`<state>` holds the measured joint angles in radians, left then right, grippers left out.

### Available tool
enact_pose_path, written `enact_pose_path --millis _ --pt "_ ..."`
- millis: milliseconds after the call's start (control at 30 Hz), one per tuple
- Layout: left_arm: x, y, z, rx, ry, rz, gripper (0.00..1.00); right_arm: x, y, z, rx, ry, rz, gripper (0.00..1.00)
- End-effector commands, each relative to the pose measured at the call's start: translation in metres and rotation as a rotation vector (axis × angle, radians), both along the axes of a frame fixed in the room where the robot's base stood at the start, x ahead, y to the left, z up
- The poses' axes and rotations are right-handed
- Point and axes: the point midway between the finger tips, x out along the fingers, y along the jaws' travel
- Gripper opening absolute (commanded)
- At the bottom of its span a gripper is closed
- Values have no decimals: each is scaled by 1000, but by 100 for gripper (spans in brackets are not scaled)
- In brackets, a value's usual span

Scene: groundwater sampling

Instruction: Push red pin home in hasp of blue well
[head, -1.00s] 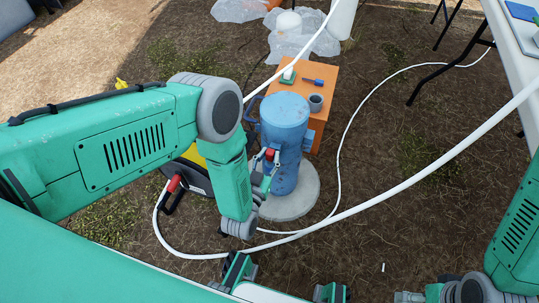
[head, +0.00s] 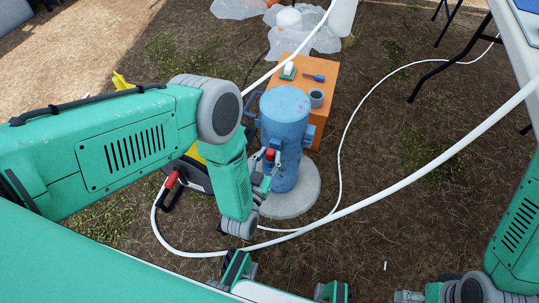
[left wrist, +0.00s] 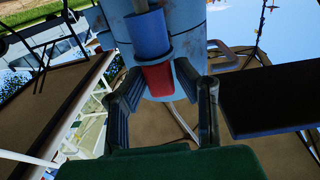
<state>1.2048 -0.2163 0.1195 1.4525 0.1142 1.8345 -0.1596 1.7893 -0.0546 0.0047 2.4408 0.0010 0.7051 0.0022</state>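The blue well (head: 285,115) is an upright cylinder on a round pale concrete pad (head: 300,195). The red pin (head: 269,154) shows at the well's near left side, at the hasp. In the left wrist view, the red pin (left wrist: 157,80) sits below a blue cylindrical piece (left wrist: 147,35), against the well's wall. My left gripper (left wrist: 158,72) has its fingertips close on both sides of the red pin and appears shut on it. In the head view my left gripper (head: 264,170) is partly hidden by its own wrist. My right gripper (head: 410,296) is partly visible at the bottom edge.
An orange box (head: 318,75) with small items stands behind the well. A white hose (head: 400,185) crosses the ground in front, near a yellow and black case (head: 195,165). A table (head: 520,60) stands at the right. Ground right of the well is mostly clear.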

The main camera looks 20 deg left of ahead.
Motion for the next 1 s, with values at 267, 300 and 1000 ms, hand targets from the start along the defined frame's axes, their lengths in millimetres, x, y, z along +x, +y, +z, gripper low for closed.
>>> enact_pose_path --millis 267,300,1000 --pt "0 0 0 0 1 0 45 0 0 1 0 0 0 74" --pt "0 0 0 0 1 0 45 0 0 0 0 0 0 74" --pt "-75 2 -1 2 3 -2 45 -1 0 1 0 -2 0 74"
